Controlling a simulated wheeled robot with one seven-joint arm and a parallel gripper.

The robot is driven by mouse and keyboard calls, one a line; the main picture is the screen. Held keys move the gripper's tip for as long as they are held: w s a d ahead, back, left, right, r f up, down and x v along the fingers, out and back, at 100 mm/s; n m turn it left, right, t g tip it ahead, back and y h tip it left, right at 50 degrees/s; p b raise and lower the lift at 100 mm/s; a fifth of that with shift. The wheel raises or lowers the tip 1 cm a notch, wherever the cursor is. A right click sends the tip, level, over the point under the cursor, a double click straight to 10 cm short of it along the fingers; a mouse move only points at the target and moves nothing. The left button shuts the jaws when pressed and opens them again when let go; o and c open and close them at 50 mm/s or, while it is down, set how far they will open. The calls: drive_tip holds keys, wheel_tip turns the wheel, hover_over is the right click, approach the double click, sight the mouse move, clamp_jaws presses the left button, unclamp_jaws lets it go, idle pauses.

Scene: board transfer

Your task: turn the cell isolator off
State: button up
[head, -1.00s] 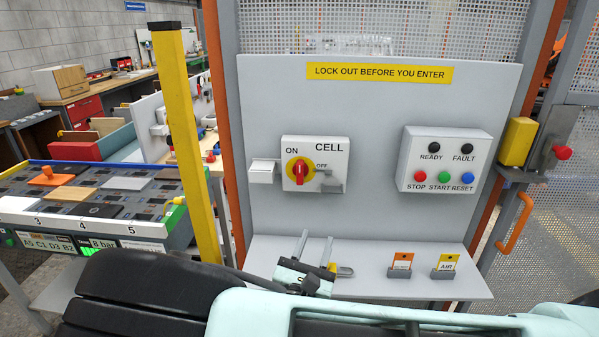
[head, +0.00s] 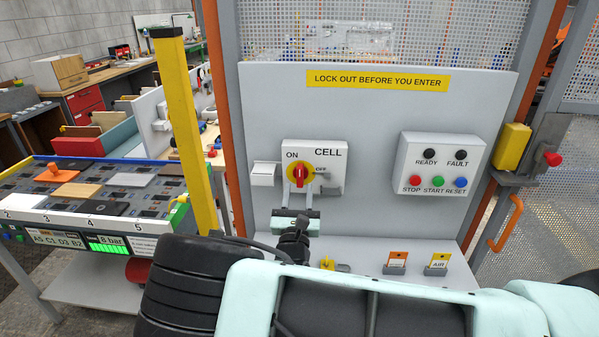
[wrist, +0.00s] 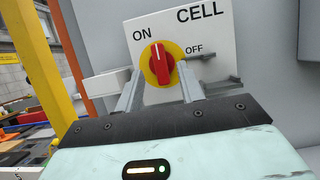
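The cell isolator is a white box (head: 331,155) marked ON, OFF and CELL on the grey panel. Its red knob (head: 300,176) sits on a yellow disc, with the handle upright rather than turned toward OFF at the right. In the wrist view the red knob (wrist: 158,66) also stands nearly upright. My gripper (head: 297,188) is just below and in front of the knob, pointing at the isolator. Its fingers are apart and empty; in the wrist view my gripper (wrist: 162,82) has one finger either side below the knob. I cannot tell whether they touch it.
A grey bracket (wrist: 222,84) projects at the isolator's lower right, and a white block (head: 264,173) at its left. The button box (head: 440,165) is to the right. Below is a shelf (head: 345,248) with an orange tag (head: 397,258) and a yellow AIR tag (head: 439,260).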

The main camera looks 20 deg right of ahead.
sight(300, 179)
drive_tip(key=shift+p+x, duration=0.65)
drive_tip(key=shift+x, duration=1.5)
clamp_jaws()
